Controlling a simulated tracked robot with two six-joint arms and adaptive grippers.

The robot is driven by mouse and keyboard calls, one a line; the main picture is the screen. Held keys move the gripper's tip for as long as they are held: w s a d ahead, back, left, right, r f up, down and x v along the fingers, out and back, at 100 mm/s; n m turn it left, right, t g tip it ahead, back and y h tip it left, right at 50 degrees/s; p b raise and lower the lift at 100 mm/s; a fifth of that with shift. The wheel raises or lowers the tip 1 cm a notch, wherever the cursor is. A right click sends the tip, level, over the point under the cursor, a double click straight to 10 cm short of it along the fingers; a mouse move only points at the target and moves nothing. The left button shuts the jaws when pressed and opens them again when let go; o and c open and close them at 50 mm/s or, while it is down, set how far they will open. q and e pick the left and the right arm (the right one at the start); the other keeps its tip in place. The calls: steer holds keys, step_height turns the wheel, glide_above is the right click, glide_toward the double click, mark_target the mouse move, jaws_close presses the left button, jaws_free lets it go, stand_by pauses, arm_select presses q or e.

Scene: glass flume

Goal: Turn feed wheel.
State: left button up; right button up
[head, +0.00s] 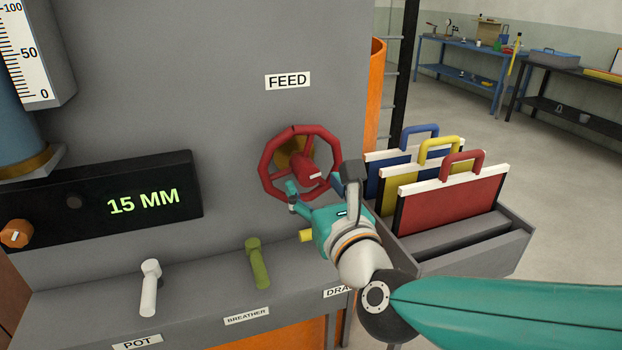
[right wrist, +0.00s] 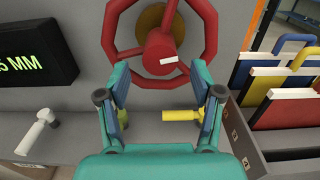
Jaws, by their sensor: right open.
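The feed wheel (head: 302,169) is a red handwheel with a red hub and a white mark, on the grey panel below the FEED label (head: 288,81). It also shows at the top of the right wrist view (right wrist: 158,50), with its upper rim cut off. My right gripper (head: 317,190) is open at the lower part of the wheel, its fingers apart. In the right wrist view the fingers (right wrist: 161,88) stand either side of the lower rim and hub, with nothing gripped between them. I cannot tell whether they touch the rim. My left gripper is not in view.
A display (head: 140,202) reads 15 MM. A white lever (head: 150,280), a green lever (head: 258,262) and a yellow handle (right wrist: 180,115) stick out below the wheel. A rack (head: 470,262) with blue, yellow and red handled panels stands close on the right.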

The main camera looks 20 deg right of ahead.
steer(key=s, duration=0.8)
steer(key=shift+s+d, duration=0.15)
